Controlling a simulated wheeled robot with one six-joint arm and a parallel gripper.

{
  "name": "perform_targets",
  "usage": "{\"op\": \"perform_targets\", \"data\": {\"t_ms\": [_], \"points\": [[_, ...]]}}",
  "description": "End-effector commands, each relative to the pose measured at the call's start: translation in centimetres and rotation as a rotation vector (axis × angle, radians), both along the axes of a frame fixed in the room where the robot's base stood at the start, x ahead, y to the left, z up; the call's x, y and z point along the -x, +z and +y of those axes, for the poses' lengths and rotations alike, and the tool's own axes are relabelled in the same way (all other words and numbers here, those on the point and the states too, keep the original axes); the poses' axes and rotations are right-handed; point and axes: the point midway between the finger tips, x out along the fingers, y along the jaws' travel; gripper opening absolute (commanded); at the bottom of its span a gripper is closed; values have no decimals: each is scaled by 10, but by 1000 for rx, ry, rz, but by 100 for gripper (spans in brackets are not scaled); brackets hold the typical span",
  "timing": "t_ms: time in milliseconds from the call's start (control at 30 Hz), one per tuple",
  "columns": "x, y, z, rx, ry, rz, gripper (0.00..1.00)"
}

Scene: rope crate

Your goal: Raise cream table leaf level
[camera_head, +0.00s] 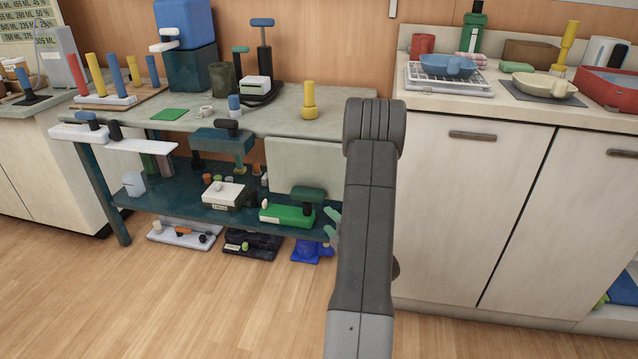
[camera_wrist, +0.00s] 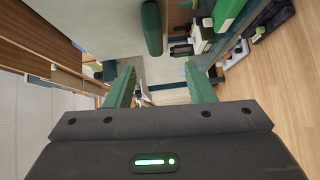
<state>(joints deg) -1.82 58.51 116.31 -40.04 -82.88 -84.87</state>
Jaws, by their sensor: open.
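The cream table leaf (camera_head: 300,163) hangs down at the right end of the workbench, below its top, in the head view. A dark green handle (camera_head: 308,194) is at its lower edge. In the wrist view the pale leaf (camera_wrist: 95,22) fills the upper part, with the green handle (camera_wrist: 152,28) at its edge. My gripper (camera_wrist: 162,78) is open, its two green fingers spread and empty. The handle lies ahead of the fingers, apart from them. In the head view my arm hides most of the gripper and the leaf's right edge.
The bench top (camera_head: 270,112) carries a yellow peg (camera_head: 309,100) near the leaf's hinge side. A lower shelf (camera_head: 165,195) holds a green box (camera_head: 287,215) close to the handle. The counter cabinet (camera_head: 470,210) stands right of my arm. Open wooden floor lies in front.

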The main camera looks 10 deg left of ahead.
Motion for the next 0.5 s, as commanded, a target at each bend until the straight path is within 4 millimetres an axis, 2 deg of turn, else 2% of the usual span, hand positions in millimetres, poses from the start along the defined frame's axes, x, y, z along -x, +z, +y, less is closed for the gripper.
{"op": "perform_targets", "data": {"t_ms": [267,500], "points": [[-6,0,13,-13,31,-68,49],[-39,0,45,-14,32,-68,49]]}}
